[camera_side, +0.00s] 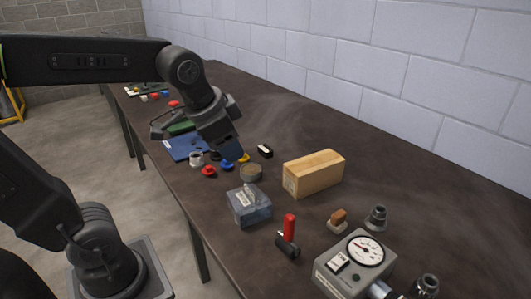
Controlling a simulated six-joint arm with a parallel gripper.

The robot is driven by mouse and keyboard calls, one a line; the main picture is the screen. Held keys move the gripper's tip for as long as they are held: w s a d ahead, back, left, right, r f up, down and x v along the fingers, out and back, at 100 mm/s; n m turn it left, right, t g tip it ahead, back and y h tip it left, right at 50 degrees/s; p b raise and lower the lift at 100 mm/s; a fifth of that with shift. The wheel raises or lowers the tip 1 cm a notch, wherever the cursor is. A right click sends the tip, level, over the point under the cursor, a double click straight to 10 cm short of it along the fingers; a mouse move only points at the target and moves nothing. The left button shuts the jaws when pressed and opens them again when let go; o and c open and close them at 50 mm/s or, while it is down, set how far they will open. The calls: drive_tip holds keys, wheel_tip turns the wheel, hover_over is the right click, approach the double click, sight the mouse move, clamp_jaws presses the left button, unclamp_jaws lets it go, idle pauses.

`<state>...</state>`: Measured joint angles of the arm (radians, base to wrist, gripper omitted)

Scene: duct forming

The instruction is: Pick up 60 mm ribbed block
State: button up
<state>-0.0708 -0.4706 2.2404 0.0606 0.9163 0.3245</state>
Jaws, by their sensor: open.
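My gripper (230,150) hangs over the middle of the bench, pointing down and slightly right. It is open, and I see nothing between its jaws. Just below and right of the jaws lies a short round grey-brown block (251,172). It may be the ribbed block, but its surface is too small to tell for sure. The gripper looks above and apart from it. Part of a blue piece (227,165) and a yellow piece (243,158) show beside the jaws; the gripper partly hides this area.
A clear grey-blue box (249,207), a wooden block (314,173), a red-handled tool (289,227) and a dial gauge box (355,264) stand nearer the camera. A red knob (208,171) and white ring (196,159) lie left. The bench's (420,195) right side is largely free.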

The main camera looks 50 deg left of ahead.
drive_tip(key=w+a+m+g+y, duration=0.1)
drive_tip(key=w+a+m, duration=0.45)
drive_tip(key=w, duration=0.65)
drive_tip(key=m+g+y, duration=0.2)
drive_tip(key=m, duration=0.8)
hover_over(265, 148)
drive_tip(key=s+d, duration=0.2)
drive_tip(key=d, duration=0.1)
drive_tip(key=f, duration=2.2)
drive_tip(key=shift+w+a+f, duration=0.2)
drive_tip(key=shift+w, duration=0.05)
drive_tip(key=shift+x, duration=3.1)
drive_tip(key=shift+c, duration=0.5)
drive_tip(key=c, duration=0.8)
drive_tip(key=shift+w+r, duration=0.1)
drive_tip(key=shift+c, duration=0.2)
